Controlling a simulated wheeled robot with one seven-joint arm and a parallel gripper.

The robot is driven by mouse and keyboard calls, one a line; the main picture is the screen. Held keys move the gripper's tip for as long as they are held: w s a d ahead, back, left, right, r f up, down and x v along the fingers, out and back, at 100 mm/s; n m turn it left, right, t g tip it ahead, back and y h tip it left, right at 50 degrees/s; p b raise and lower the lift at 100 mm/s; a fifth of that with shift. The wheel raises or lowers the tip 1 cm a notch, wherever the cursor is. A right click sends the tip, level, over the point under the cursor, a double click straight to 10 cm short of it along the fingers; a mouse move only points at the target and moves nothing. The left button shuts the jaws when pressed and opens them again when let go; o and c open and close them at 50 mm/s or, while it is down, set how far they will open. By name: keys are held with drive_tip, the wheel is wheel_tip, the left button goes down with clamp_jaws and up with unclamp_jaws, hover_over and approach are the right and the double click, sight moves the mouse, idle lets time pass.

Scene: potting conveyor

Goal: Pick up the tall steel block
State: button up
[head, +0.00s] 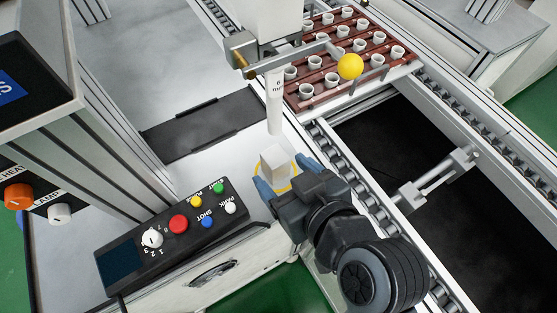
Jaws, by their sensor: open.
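The tall steel block (274,162) is a pale grey block standing upright inside a yellow ring marking on the grey work surface, below a white vertical nozzle (275,110). My gripper (283,179) is open, with blue-tipped fingers. One finger shows to the left of the block's lower part and the other to its right, so the block appears to be between or just beyond them. Whether the fingers touch it cannot be told. The gripper's near finger overlaps the area around the block's base.
A control panel (128,262) with coloured buttons lies at the lower left. A brown tray (318,101) of white cups sits on the roller conveyor (352,178) behind. A yellow ball (350,66) on a lever hangs near the nozzle. A dark slot plate (205,128) lies left of the block.

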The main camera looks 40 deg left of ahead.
sight(271, 155)
drive_tip(key=x, duration=0.2)
drive_tip(key=p+x, duration=0.1)
drive_tip(key=x, duration=0.3)
drive_tip(key=shift+w+a, duration=0.2)
drive_tip(key=shift+w, duration=0.25)
drive_tip(key=c, duration=1.2)
drive_tip(key=shift+r, duration=0.1)
drive_tip(key=shift+c, duration=0.5)
